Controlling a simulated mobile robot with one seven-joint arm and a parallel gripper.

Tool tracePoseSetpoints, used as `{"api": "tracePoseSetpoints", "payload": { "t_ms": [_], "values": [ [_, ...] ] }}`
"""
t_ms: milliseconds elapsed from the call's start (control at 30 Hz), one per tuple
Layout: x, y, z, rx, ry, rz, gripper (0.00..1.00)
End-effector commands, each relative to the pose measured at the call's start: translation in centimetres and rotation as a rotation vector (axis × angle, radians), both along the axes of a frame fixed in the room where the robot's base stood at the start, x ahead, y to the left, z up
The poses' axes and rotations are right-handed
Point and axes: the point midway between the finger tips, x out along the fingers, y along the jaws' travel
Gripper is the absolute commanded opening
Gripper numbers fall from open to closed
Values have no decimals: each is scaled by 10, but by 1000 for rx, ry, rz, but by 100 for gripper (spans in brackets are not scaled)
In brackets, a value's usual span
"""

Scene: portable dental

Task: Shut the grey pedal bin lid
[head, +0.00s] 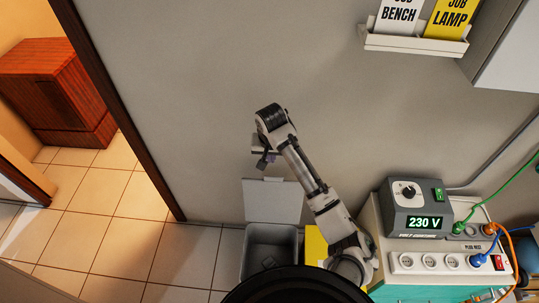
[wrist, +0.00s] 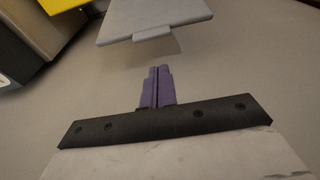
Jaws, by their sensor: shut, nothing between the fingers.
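The grey pedal bin (head: 270,251) stands on the floor by the wall, its lid (head: 272,200) up and leaning back toward the wall, so the bin's mouth shows open. In the wrist view the grey lid (wrist: 155,24) is at the top, with a small tab on its near edge. My gripper (head: 264,162) is above the lid in the head view. In the wrist view its purple fingers (wrist: 158,75) are together and empty, pointing toward the lid's tab, with a gap between. The bin's body is not clearly visible in the wrist view.
A yellow object (head: 316,245) stands just right of the bin. Further right is a bench with a voltage unit (head: 418,208), a socket strip (head: 440,262) and cables. Open tiled floor (head: 150,235) lies left of the bin. The wall is close behind the lid.

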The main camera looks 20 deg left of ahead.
Motion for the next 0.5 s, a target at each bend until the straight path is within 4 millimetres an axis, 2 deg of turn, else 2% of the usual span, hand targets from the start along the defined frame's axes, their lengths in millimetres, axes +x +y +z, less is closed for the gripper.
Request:
{"api": "tracePoseSetpoints", "payload": {
  "t_ms": [167,500],
  "values": [
    [1,-6,-17,-15,21,-12,0],
    [12,-3,-75,-15,18,-10,0]
  ]
}}
